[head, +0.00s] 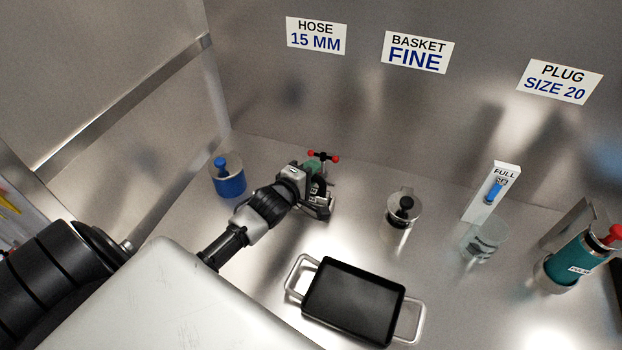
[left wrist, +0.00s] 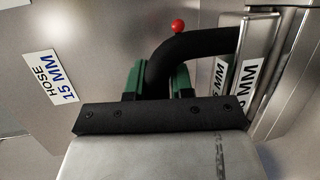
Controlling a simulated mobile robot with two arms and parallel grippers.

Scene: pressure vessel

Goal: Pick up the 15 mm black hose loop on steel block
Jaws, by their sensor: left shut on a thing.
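The black hose loop (left wrist: 195,45) curves out from between the green fingers of my left gripper (left wrist: 158,82) in the left wrist view. The gripper is shut on it. A steel block (left wrist: 285,75) with "MM" labels stands at the right of that view, close to the hose; I cannot tell whether they touch. In the head view my left gripper (head: 314,182) is at the block (head: 320,209), below the "HOSE 15 MM" sign, and mostly hides the hose. My right gripper is not in view.
A blue canister (head: 229,184) stands left of the gripper. A black tray (head: 352,302) with steel handles lies in front. A steel cup with a black knob (head: 403,211), a FULL stand (head: 490,193) and a teal canister (head: 574,263) are to the right. Walls close the back and left.

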